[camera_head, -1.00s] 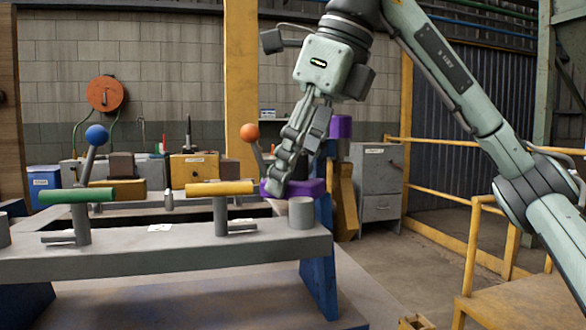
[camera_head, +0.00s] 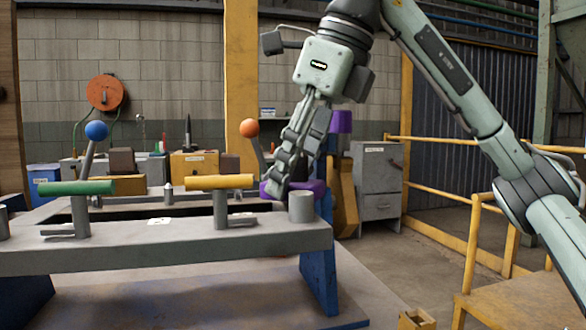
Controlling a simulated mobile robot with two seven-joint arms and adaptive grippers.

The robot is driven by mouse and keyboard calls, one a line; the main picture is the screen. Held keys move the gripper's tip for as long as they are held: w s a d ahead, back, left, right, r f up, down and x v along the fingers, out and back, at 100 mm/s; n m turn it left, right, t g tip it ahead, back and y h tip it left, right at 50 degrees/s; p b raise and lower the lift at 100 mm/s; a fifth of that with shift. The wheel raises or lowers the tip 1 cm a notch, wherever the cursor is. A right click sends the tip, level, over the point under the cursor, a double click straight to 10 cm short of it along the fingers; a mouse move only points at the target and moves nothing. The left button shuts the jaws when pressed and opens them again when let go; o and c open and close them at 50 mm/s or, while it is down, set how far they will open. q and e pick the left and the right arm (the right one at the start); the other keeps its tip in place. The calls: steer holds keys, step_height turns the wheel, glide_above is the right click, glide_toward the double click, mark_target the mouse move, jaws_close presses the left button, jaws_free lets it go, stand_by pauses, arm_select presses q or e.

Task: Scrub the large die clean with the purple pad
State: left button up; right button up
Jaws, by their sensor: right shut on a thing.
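My right gripper (camera_head: 276,188) reaches down from the upper right behind the front beam of the grey bench. It is shut on the purple pad (camera_head: 313,188), which shows low behind the short grey cylinder (camera_head: 301,206). The gripper fingers cover part of the pad. I cannot make out the large die, and whether the pad touches anything beneath is hidden. My left gripper is not in view.
The grey bench (camera_head: 150,252) carries a green handle (camera_head: 77,188), a yellow handle (camera_head: 218,182), and levers with a blue ball (camera_head: 96,130) and an orange ball (camera_head: 249,127). Yellow railings (camera_head: 440,195) stand at the right. Another purple object (camera_head: 340,122) shows behind the gripper.

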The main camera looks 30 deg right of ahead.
steer(key=shift+f+b, duration=0.35)
steer(key=shift+f, duration=0.2)
steer(key=shift+w+r, duration=0.1)
